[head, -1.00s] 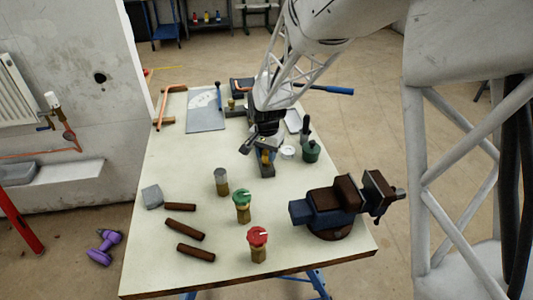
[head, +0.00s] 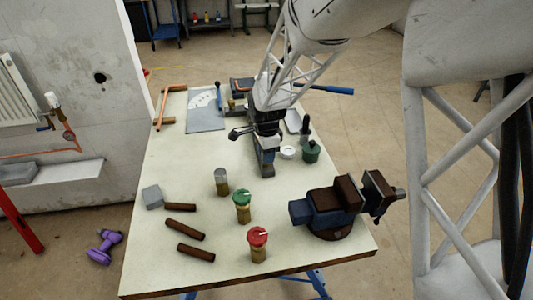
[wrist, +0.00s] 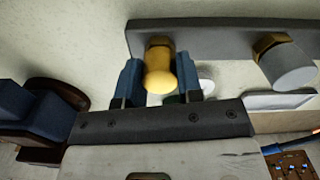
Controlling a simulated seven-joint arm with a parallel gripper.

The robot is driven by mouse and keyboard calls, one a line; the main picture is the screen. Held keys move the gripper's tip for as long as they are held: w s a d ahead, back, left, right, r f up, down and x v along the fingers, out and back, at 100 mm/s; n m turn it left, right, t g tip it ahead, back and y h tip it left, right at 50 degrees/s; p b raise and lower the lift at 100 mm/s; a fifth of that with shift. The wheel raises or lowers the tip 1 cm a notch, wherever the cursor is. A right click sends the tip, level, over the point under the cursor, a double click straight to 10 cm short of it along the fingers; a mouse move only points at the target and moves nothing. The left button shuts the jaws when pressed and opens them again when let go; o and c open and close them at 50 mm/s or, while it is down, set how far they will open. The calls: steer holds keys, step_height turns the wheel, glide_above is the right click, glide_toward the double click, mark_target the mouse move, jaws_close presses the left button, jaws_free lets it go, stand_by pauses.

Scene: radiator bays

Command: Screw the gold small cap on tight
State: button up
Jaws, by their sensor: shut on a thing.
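The gold small cap (wrist: 159,77) shows in the wrist view between the two blue fingers of my gripper (wrist: 160,80), which is shut on it. Behind the cap is a brass fitting (wrist: 158,42) on a grey bar (wrist: 215,38). The cap appears lined up with this fitting; how far it is threaded on I cannot tell. In the head view my gripper (head: 266,140) is over the grey bar (head: 267,169) on the workbench, and it hides the gold cap.
A larger grey cap (wrist: 290,65) sits on another fitting of the bar. A vise (head: 335,207) stands front right. Green-topped (head: 242,205), red-topped (head: 258,243) and grey-topped (head: 221,182) fittings stand in front. Rusty pipes (head: 185,229) lie front left. A green pot (head: 310,152) stands to the right.

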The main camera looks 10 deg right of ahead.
steer(key=shift+m, duration=2.5)
steer(key=o, duration=0.9)
steer(key=shift+c, duration=0.2)
